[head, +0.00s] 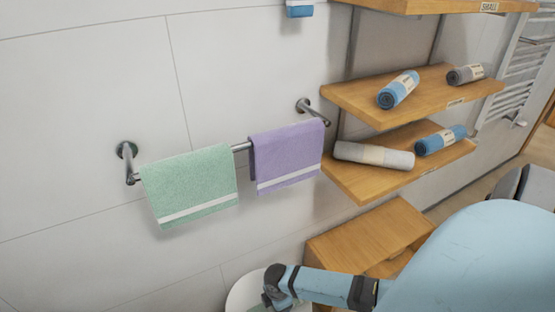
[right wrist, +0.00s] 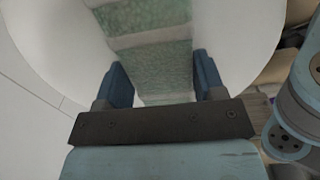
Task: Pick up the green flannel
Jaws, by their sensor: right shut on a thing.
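My right gripper (right wrist: 165,85) is shut on a green flannel (right wrist: 155,60) with pale bands, which lies between the two dark blue fingers in the right wrist view. A round white surface (right wrist: 235,30) is behind the flannel; I cannot tell whether they touch. A larger green towel (head: 190,183) with a white stripe hangs on the wall rail. My left gripper is not in view.
A purple towel (head: 287,155) hangs beside the green one on the rail. Wooden shelves (head: 350,95) on the right carry blue and grey rolled cloths (head: 374,155). A wooden surface (head: 360,235) lies below them, near my right arm. The wall below the towels is clear.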

